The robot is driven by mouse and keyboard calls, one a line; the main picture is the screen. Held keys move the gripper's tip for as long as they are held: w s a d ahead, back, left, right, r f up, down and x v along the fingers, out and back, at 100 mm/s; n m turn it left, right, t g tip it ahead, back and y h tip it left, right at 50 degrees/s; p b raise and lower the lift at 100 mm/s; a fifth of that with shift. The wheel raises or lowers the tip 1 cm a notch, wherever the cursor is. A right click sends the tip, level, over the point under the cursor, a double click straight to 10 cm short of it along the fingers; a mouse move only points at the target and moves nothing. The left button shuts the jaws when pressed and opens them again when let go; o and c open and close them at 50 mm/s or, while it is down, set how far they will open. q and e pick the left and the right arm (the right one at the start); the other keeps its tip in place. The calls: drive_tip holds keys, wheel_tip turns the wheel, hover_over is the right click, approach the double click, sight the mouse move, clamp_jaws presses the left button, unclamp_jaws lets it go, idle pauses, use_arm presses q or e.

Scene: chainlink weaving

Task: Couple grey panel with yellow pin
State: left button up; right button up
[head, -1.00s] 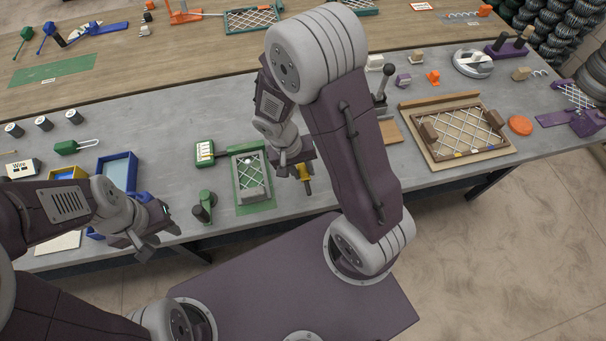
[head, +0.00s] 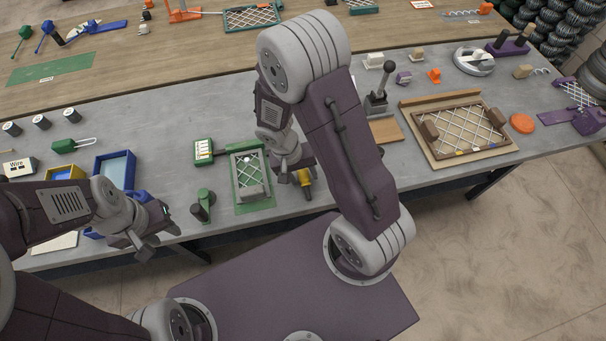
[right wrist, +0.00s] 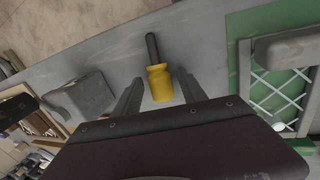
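The yellow pin (head: 305,179) lies on the grey bench near its front edge, right of the green fixture; in the right wrist view its yellow body (right wrist: 160,84) and dark shaft show. My right gripper (right wrist: 158,94) is open and empty, with the pin's yellow body showing between its fingers; contact cannot be told. The grey panel (head: 245,166), a mesh in a frame with a grey block at its near end, lies on the green fixture; its mesh also shows in the right wrist view (right wrist: 284,92). My left gripper (head: 147,243) hangs near the bench's front edge, its opening unclear.
A green post (head: 203,203) stands left of the panel, and a blue tray (head: 116,168) lies further left. A brown-framed mesh (head: 462,131) and a black-handled lever (head: 381,88) stand to the right.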

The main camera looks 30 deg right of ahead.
drive_tip(key=shift+r+p, duration=0.3)
drive_tip(key=shift+p, duration=0.3)
drive_tip(key=s+a+r+n+t+y, duration=0.1)
drive_tip(key=s+r+n+t+y, duration=0.1)
drive_tip(key=r, duration=0.8)
drive_tip(key=shift+s+a+r+n+y, duration=0.15)
drive_tip(key=shift+s+a+n+y, duration=0.35)
drive_tip(key=shift+s, duration=0.3)
drive_tip(key=shift+s+d, duration=0.15)
drive_tip(key=shift+o, duration=0.4)
